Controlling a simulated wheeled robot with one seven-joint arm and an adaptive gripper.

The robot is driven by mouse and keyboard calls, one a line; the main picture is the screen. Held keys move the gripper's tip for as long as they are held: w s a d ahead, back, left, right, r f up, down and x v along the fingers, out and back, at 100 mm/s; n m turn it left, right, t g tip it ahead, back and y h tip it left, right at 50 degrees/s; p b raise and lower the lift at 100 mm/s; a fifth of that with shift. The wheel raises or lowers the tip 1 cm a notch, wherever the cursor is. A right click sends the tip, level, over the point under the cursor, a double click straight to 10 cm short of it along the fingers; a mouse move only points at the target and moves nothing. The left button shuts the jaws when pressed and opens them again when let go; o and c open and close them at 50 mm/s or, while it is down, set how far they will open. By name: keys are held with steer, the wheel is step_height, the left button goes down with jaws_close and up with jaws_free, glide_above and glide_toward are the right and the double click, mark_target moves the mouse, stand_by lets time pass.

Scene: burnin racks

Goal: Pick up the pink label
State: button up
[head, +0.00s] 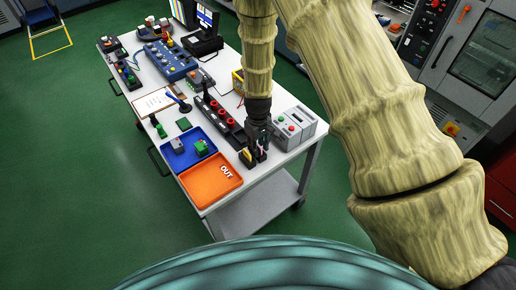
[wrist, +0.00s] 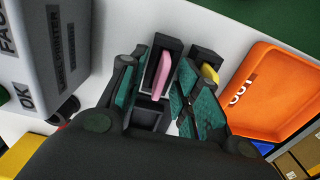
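The pink label (wrist: 160,76) stands upright in a slot of a black holder (wrist: 168,42) in the wrist view. My gripper (wrist: 153,82) is open there, one teal-padded finger on each side of the label, with gaps visible. I cannot tell how deep the fingertips reach beside it. In the head view my gripper (head: 257,136) points down at the front right of the white table, over the small holder. The pink label is too small to make out clearly there.
A yellow piece (wrist: 209,73) sits in the holder's neighbouring slot, close to one finger. The orange OUT tray (head: 211,181) and blue tray (head: 188,150) lie to the left. A grey box (head: 294,129) stands close on the right. Red-topped parts (head: 219,114) sit behind.

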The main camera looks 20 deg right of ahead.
jaws_close()
stand_by(0.5)
